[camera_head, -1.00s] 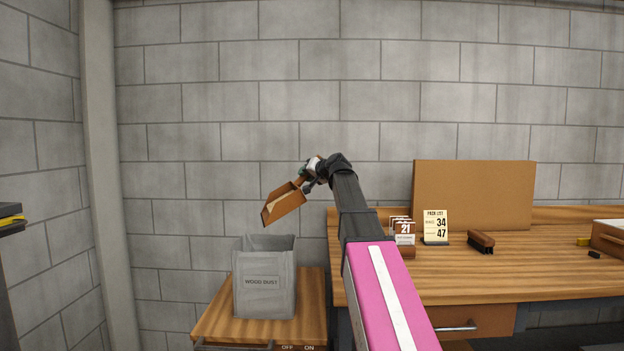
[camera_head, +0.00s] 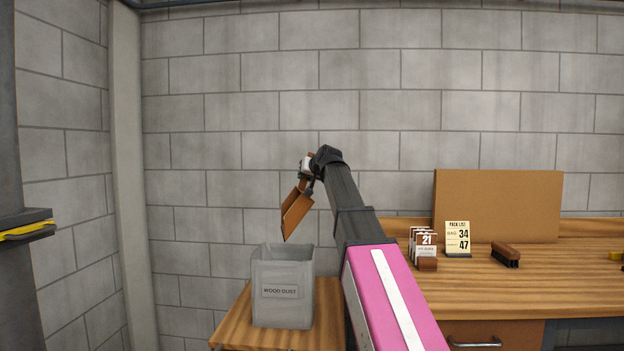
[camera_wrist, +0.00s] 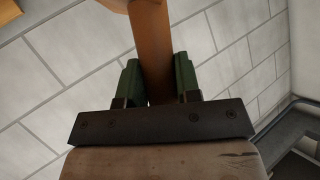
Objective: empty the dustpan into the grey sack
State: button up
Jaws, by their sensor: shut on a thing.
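The dustpan (camera_head: 297,212) is brown and hangs steeply tilted, its lip down, above the open mouth of the grey sack. The grey sack (camera_head: 283,298), labelled "WOOD DUST", stands upright on a small wooden stand. My gripper (camera_head: 306,178) is up and to the right of the sack's mouth, shut on the dustpan's handle. In the wrist view the green fingers of my gripper (camera_wrist: 158,80) sit on both sides of the brown handle (camera_wrist: 153,45). I cannot see whether dust is left in the pan, nor the inside of the sack's bottom.
The wooden stand (camera_head: 232,325) carries the sack. To the right is a workbench (camera_head: 580,290) with a brush (camera_head: 506,254), a "PACK LIST" card (camera_head: 457,238), a small card holder (camera_head: 424,245) and an upright brown board (camera_head: 498,215). A yellow-edged shelf (camera_head: 25,226) juts in at far left.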

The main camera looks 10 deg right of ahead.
jog(key=shift+n+h, duration=0.8)
jog(key=shift+s+a+r, duration=0.1)
jog(key=shift+a+r, duration=0.2)
jog(key=shift+a, duration=0.55)
jog(key=shift+s+a+r, duration=0.1)
jog(key=shift+a+r, duration=0.15)
jog(key=shift+a, duration=0.6)
jog(key=shift+a+r, duration=0.3)
jog(key=shift+a, duration=0.55)
